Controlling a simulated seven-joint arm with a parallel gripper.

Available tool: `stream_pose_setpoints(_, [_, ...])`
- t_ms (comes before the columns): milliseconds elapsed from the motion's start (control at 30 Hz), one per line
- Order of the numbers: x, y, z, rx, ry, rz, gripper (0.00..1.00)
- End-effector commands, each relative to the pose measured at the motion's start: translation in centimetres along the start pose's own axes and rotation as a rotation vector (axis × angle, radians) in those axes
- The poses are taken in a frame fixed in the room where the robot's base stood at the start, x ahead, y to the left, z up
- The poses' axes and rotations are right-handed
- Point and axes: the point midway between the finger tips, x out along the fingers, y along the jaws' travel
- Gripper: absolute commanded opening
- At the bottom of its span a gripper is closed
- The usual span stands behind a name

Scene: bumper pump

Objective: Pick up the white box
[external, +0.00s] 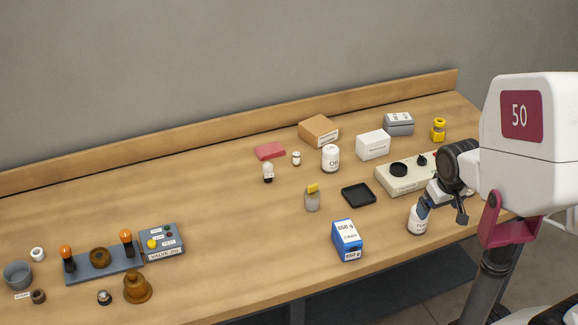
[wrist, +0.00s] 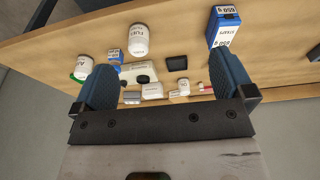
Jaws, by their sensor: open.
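The white box (external: 373,146) stands on the wooden table, toward the back right in the external view. It sits behind the cream device and right of the white bottle. In the wrist view the white box (wrist: 152,90) is small and far off, between the fingers. My gripper (external: 443,211) is open and empty at the right of the table, nearer the camera than the box and well apart from it. In the wrist view both blue-padded fingers of my gripper (wrist: 163,66) are spread wide.
Around the box are a white bottle (external: 331,158), brown box (external: 319,131), grey box (external: 398,124) and cream device (external: 401,177). A black tray (external: 358,195) and blue-white box (external: 348,240) lie nearer. Another white bottle (external: 416,221) is beside my gripper. The table's middle left is clear.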

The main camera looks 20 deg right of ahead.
Motion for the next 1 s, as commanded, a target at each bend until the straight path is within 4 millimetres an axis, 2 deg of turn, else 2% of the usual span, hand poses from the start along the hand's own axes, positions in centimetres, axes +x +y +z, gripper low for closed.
stream_pose_setpoints(267, [0.0,0.1,-0.6,-0.014,-0.007,0.010,1.00])
stream_pose_setpoints(467, [0.0,0.8,-3.0,-0.080,-0.037,0.054,1.00])
stream_pose_setpoints(667, [0.2,2.0,-7.4,-0.196,-0.092,0.130,1.00])
stream_pose_setpoints(1000, [1.6,4.3,-16.1,-0.422,-0.204,0.272,1.00])
